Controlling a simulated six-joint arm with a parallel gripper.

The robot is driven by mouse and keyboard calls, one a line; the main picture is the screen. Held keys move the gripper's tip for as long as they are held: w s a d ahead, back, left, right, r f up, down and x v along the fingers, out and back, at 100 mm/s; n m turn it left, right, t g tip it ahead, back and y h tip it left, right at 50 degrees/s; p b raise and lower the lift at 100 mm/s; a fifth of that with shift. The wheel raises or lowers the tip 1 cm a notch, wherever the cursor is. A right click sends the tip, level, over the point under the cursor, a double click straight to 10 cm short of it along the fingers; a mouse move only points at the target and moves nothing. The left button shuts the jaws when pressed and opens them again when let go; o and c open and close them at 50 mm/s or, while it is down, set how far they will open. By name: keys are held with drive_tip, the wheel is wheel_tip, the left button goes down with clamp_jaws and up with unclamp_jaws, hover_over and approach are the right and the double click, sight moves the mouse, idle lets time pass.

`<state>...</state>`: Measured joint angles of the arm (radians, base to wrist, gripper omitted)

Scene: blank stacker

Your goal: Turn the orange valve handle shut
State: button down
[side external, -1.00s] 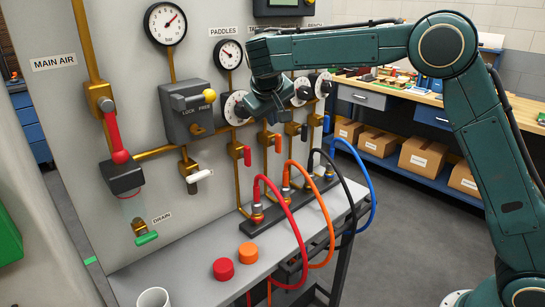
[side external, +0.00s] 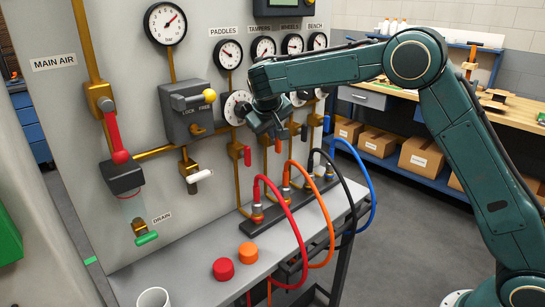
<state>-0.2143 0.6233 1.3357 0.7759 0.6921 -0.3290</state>
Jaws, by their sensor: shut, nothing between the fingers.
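The orange valve handle (side external: 278,146) is a small lever on a brass pipe, second from the left in a row of small valves on the grey panel. It points downward. My gripper (side external: 279,132) is just above it in the picture, in front of the panel. The fingers are shut and appear empty, small and partly hidden by the wrist. I cannot tell whether the fingertips touch the handle.
A red valve handle (side external: 247,156) hangs left of it, with a black handle (side external: 304,133) and a blue handle (side external: 326,123) to the right. White dials (side external: 237,108) sit above. Coloured hoses rise from a manifold on the shelf (side external: 185,262), which holds two caps and a mug.

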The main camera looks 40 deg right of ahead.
sight(275, 146)
drive_tip(key=shift+x, duration=1.8)
drive_tip(key=shift+d+r, duration=0.4)
drive_tip(key=shift+d, duration=0.25)
drive_tip(key=shift+d+r, duration=0.2)
drive_tip(key=shift+d, duration=0.35)
drive_tip(key=shift+r, duration=0.3)
drive_tip(key=shift+r, duration=0.45)
